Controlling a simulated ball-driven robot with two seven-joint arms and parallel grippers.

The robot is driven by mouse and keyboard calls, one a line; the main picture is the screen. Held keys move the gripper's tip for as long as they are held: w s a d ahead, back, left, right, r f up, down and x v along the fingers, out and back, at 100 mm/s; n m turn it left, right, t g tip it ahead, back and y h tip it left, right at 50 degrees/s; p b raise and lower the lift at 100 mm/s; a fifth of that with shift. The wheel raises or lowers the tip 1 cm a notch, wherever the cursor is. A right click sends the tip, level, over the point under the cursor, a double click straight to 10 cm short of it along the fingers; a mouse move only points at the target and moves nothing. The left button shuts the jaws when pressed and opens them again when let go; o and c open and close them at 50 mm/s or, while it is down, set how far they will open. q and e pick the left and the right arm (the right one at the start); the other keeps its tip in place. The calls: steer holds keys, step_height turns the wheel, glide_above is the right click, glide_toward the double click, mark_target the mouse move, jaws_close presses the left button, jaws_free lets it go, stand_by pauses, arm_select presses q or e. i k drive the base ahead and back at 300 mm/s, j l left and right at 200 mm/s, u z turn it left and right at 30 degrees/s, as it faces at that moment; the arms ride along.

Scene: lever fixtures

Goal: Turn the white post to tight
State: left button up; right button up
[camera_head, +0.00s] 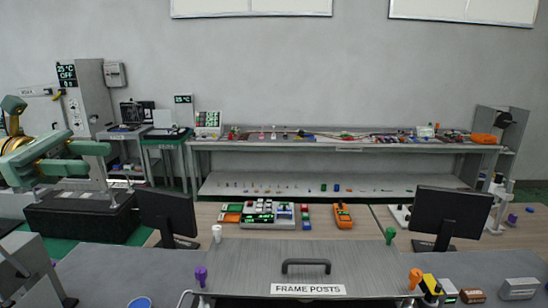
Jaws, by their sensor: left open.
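The white post (217,233) stands upright at the back left corner of a grey panel (300,258) labelled FRAME POSTS. Too little detail shows to tell how far it is turned. A purple post (201,276) is at the front left corner, a green post (390,235) at the back right and an orange post (415,278) at the front right. My left gripper (100,158) is open and empty at the left, up and well left of the white post, touching none of the posts. My right gripper is not in view.
A black handle (306,266) rises from the panel's middle. Monitors stand to the left (168,214) and right (450,215). A control box (268,214) and an orange meter (343,216) lie behind the panel. A blue round item (140,302) lies at the front left.

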mark_target(217, 231)
steer(key=k, duration=0.95)
